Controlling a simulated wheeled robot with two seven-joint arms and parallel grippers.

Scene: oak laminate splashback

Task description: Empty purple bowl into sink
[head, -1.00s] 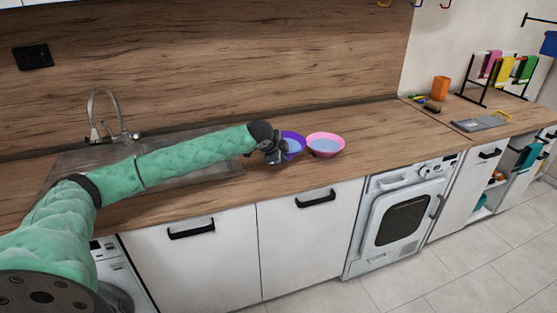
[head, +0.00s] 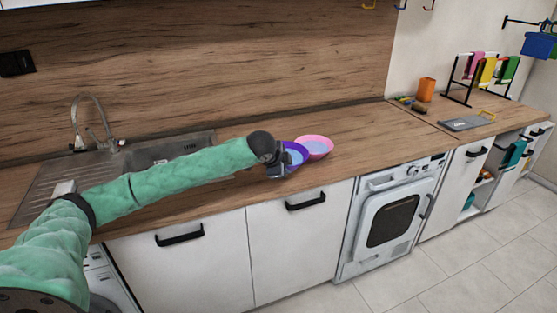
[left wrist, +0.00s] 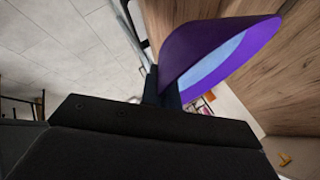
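The purple bowl (head: 297,159) is at the worktop's front part, with pale blue contents showing inside. My left gripper (head: 279,164) is at its left side. In the left wrist view the bowl (left wrist: 205,45) has its wall between the dark fingers (left wrist: 163,88), which look shut on it. Whether its base touches the worktop cannot be told. The steel sink (head: 145,156) is to the left, partly behind my left arm, with a curved tap (head: 78,125) behind it. My right gripper is not in view.
A pink bowl (head: 316,146), also with pale blue contents, is just behind and right of the purple bowl. An orange cup (head: 426,90), a rack with coloured cloths (head: 485,70) and a grey board (head: 466,123) are at the far right. The worktop between is clear.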

